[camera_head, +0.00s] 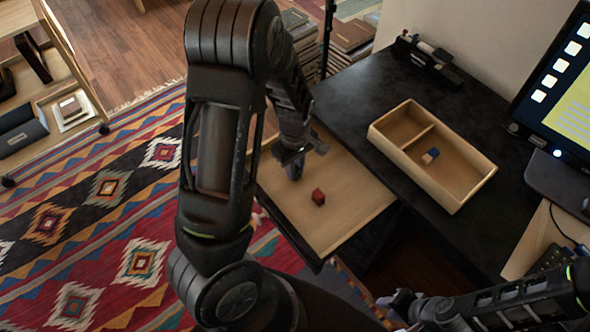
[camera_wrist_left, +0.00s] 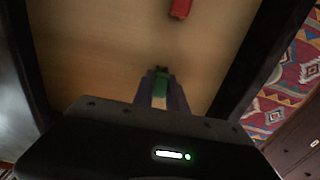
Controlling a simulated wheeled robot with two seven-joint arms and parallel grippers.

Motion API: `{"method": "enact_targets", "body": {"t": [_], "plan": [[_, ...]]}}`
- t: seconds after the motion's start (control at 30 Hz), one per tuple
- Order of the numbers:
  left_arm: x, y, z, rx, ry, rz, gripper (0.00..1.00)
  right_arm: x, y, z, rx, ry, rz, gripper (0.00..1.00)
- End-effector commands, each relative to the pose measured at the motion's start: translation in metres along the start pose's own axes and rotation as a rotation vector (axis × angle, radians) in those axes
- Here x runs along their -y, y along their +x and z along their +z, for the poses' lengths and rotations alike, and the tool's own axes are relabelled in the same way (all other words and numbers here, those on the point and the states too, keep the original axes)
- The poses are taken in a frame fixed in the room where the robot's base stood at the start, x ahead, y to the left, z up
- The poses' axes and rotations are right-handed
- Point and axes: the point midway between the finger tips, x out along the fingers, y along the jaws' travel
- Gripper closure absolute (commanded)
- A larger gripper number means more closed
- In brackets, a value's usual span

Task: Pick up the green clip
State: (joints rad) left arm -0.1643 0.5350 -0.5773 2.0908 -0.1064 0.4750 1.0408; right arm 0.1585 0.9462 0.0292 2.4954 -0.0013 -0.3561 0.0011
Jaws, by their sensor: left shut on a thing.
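The green clip (camera_wrist_left: 160,85) shows between the two purple-grey fingers of my left gripper (camera_wrist_left: 162,90) in the left wrist view. The left gripper is shut on it. In the head view my left gripper (camera_head: 294,170) reaches down into the open wooden drawer (camera_head: 345,222), near its far left part. The clip is not distinguishable there. Whether the clip still touches the drawer floor I cannot tell. My right gripper (camera_head: 394,302) is low in the head view, in front of the desk, and its opening is unclear.
A red block (camera_head: 318,197) lies in the drawer, also in the left wrist view (camera_wrist_left: 181,9). Dark drawer walls stand close on both sides. On the black desk (camera_head: 345,95) sits a wooden two-compartment tray (camera_head: 440,190) holding small blue and pale blocks. A monitor (camera_head: 562,90) stands at right.

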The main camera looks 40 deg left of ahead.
Motion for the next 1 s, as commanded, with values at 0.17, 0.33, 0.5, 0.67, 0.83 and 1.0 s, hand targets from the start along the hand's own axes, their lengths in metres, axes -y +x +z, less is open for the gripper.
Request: {"method": "enact_targets", "body": {"t": [0.17, 0.33, 0.5, 0.67, 0.83, 1.0], "plan": [[0.0, 0.0, 0.0, 0.0, 0.0, 0.0, 1.0, 0.0, 0.0, 0.0, 0.0, 0.0, 0.0, 0.71], [0.0, 0.0, 0.0, 0.0, 0.0, 0.0, 1.0, 0.0, 0.0, 0.0, 0.0, 0.0, 0.0, 0.71], [0.0, 0.0, 0.0, 0.0, 0.0, 0.0, 1.0, 0.0, 0.0, 0.0, 0.0, 0.0, 0.0, 0.71], [0.0, -0.003, 0.0, 0.0, 0.0, 0.001, 1.0, 0.0, 0.0, 0.0, 0.0, 0.0, 0.0, 0.71], [-0.001, -0.021, 0.0, -0.001, 0.002, 0.004, 1.0, 0.001, -0.003, 0.0, 0.0, 0.0, 0.0, 0.71], [-0.002, -0.054, 0.0, -0.001, 0.002, 0.006, 1.0, 0.002, -0.006, 0.0, 0.0, 0.0, 0.0, 0.71]]}}
